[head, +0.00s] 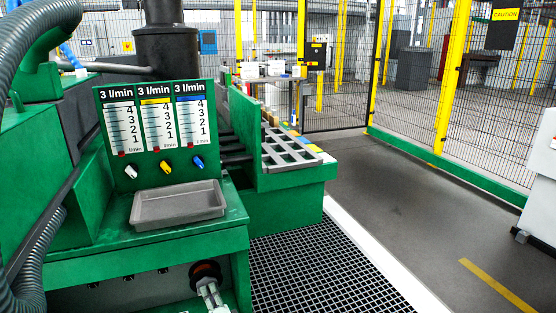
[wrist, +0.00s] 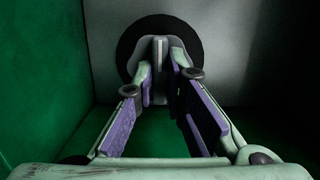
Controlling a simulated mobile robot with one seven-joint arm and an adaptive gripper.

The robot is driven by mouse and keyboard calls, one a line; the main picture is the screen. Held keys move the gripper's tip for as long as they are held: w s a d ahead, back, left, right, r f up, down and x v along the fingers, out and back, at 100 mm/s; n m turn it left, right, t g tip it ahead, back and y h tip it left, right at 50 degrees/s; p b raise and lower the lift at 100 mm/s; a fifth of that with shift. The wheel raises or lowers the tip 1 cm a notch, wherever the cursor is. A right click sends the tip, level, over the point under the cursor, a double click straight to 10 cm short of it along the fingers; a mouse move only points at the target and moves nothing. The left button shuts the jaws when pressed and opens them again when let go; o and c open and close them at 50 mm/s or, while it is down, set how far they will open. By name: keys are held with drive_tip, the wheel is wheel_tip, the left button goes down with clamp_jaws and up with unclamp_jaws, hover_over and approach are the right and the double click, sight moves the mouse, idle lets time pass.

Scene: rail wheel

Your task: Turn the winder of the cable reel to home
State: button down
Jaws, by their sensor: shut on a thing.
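The winder shows in the wrist view as a pale grey upright grip (wrist: 160,48) in front of a round black disc (wrist: 127,42). In the head view, a dark round part with a reddish face (head: 205,269) sits low on the green machine's front; I take it as the same reel. My gripper (wrist: 161,82) is shut on the winder's grip, with one finger on each side. In the head view only part of my gripper (head: 212,293) shows at the bottom edge, against the round part. The winder's angle and any home mark cannot be read clearly.
Green walls (wrist: 45,70) stand close at the left in the wrist view. A grey tray (head: 178,206) sits on the ledge above the reel. Behind it is a panel with three flow gauges (head: 157,120) and coloured knobs. A floor grating (head: 315,275) lies to the right.

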drive_tip(key=m+b, duration=0.1)
drive_tip(key=m, duration=0.3)
drive_tip(key=shift+m, duration=0.4)
drive_tip(key=shift+t, duration=0.3)
drive_tip(key=shift+f+m, duration=0.15)
drive_tip(key=shift+m, duration=0.65)
drive_tip(key=c, duration=1.5)
unclamp_jaws()
drive_tip(key=shift+s, duration=0.1)
